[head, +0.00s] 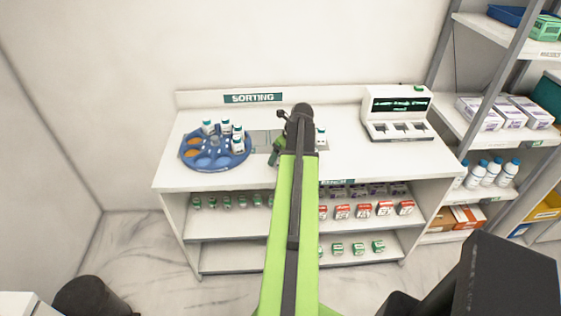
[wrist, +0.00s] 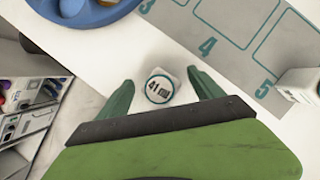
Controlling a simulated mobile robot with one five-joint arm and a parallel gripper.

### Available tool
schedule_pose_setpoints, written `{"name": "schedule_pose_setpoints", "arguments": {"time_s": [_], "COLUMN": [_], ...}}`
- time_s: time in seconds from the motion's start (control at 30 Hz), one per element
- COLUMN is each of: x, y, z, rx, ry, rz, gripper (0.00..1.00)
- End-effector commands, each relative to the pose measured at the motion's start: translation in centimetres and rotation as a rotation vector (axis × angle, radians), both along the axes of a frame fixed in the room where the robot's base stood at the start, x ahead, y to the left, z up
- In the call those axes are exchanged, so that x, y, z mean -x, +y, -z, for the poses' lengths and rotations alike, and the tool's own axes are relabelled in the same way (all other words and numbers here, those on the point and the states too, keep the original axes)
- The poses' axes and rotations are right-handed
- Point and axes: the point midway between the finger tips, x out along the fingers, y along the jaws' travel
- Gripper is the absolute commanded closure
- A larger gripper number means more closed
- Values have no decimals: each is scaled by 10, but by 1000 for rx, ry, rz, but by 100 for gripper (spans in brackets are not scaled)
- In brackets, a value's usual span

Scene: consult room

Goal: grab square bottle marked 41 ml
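The bottle marked 41 (wrist: 159,90) shows from above in the wrist view, with a round label on its top and a whitish, squarish body around it. It stands on the white counter (wrist: 120,62). My gripper (wrist: 160,77) is open, with one green finger on each side of the bottle and a visible gap to each. In the head view my gripper (head: 279,150) is over the counter, and my arm hides the bottle.
A blue round tray (head: 215,160) with several white bottles stands at left. A numbered grey strip (wrist: 207,20) lies beyond the bottle. Another white bottle (wrist: 299,84) stands at right in the wrist view. A white device (head: 398,112) sits at the counter's back right.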

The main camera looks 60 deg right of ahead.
Motion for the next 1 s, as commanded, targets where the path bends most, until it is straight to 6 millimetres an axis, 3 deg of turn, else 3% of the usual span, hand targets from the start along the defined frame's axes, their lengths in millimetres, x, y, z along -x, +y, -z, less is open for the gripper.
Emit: {"name": "schedule_pose_setpoints", "arguments": {"time_s": [0.07, 0.43, 0.77, 1.0], "x": [0, 1, 1, 1], "y": [0, 0, 0, -1], "z": [0, 0, -6, -37], "rx": [0, 0, 0, 0], "ry": [0, 0, 0, 0], "rz": [0, 0, 1, 1], "gripper": [36, 84, 85, 85]}}
